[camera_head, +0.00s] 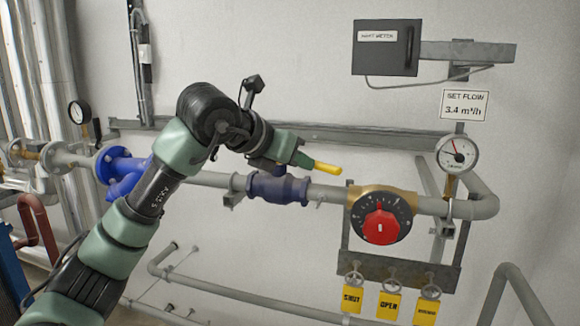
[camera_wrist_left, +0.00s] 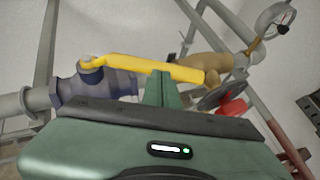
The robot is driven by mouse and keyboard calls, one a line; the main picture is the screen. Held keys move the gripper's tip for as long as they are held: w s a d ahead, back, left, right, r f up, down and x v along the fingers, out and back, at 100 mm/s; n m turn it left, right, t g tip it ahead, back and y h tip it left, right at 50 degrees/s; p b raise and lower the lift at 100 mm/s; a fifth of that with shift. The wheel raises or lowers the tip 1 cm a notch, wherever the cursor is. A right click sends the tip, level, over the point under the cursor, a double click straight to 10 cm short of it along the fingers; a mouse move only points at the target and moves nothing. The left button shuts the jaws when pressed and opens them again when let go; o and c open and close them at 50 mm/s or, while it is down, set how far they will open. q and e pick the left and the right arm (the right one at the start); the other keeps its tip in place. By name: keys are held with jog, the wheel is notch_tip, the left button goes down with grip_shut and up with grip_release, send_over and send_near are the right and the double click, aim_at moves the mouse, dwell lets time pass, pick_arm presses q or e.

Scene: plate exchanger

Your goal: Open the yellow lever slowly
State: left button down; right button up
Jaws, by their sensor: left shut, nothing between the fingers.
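The yellow lever (camera_wrist_left: 140,66) runs from its pivot on the dark blue valve (camera_wrist_left: 85,88) to the right, roughly along the pipe, in the left wrist view. In the head view only its tip end (camera_head: 328,168) shows; my gripper hides the rest, above the dark blue valve (camera_head: 278,189). My left gripper (camera_head: 303,159) is shut and empty beside the lever. In the left wrist view its closed fingers (camera_wrist_left: 161,88) overlap the lever's middle; whether they touch it I cannot tell. My right gripper is not in view.
Right of the valve are a brass valve with a red knob (camera_head: 381,226) and a gauge (camera_head: 457,153). Yellow tags (camera_head: 390,305) hang below. A rail (camera_head: 370,137) and a dark meter box (camera_head: 386,48) are on the wall above. A blue fitting (camera_head: 121,170) is left, near my arm.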

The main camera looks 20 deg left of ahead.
aim_at(320, 161)
pick_arm(q)
jog(key=shift+n+y, duration=0.4)
jog(key=shift+w+d+b, duration=0.3)
jog(key=shift+w+d, duration=0.45)
jog(key=shift+w, duration=0.2)
jog(key=shift+w+d+b, duration=0.25)
jog(key=shift+w+d, duration=0.45)
jog(key=shift+w, duration=0.25)
jog(key=shift+w+d, duration=0.15)
jog(key=shift+w, duration=0.15)
jog(key=shift+d+f, duration=0.1)
jog(key=shift+d, duration=0.05)
